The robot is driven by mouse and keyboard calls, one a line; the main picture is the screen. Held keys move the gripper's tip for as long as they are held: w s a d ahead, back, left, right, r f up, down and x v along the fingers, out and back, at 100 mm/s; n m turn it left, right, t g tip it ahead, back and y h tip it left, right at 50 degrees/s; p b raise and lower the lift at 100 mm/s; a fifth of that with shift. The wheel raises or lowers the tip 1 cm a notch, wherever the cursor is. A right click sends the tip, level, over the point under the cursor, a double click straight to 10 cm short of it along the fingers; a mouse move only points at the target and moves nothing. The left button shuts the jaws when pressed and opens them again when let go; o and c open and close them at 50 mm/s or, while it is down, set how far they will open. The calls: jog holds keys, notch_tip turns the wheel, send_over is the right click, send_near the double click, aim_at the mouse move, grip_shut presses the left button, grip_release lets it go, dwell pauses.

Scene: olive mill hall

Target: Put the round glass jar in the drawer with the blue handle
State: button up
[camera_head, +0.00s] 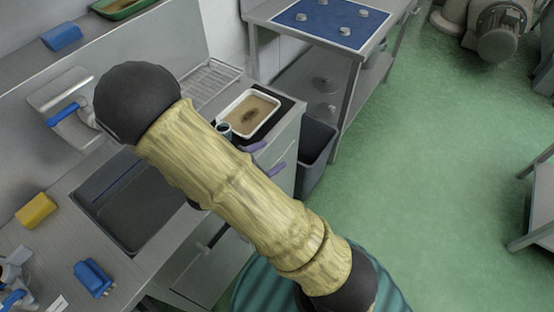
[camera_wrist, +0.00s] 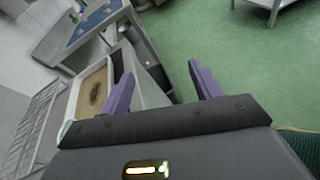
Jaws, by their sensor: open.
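My gripper (camera_head: 274,154) is open and empty, with its purple fingers beside the right end of the counter in the head view. A pale rounded edge (camera_wrist: 66,129) at the left of the wrist view may be the same thing. No drawer with a blue handle can be made out.
A white tray (camera_head: 268,104) with brown contents lies on a dark mat beside a wire rack (camera_head: 210,78). A sink (camera_head: 130,205) is to the left. A grey bin (camera_head: 316,145) stands by the counter's end.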

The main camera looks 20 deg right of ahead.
jog(key=s+d+m+g+y, duration=0.3)
jog(key=s+m+g+y, duration=0.3)
jog(key=s+m+g, duration=0.35)
notch_tip(320, 180, up, 7)
jog(key=w+a+m+t+y, duration=0.2)
jog(key=m+t+y, duration=0.3)
jog(key=m, duration=0.6)
jog(key=shift+w+a+t+y, duration=0.2)
jog(key=shift+t+y, duration=0.15)
jog(key=shift+y, duration=0.75)
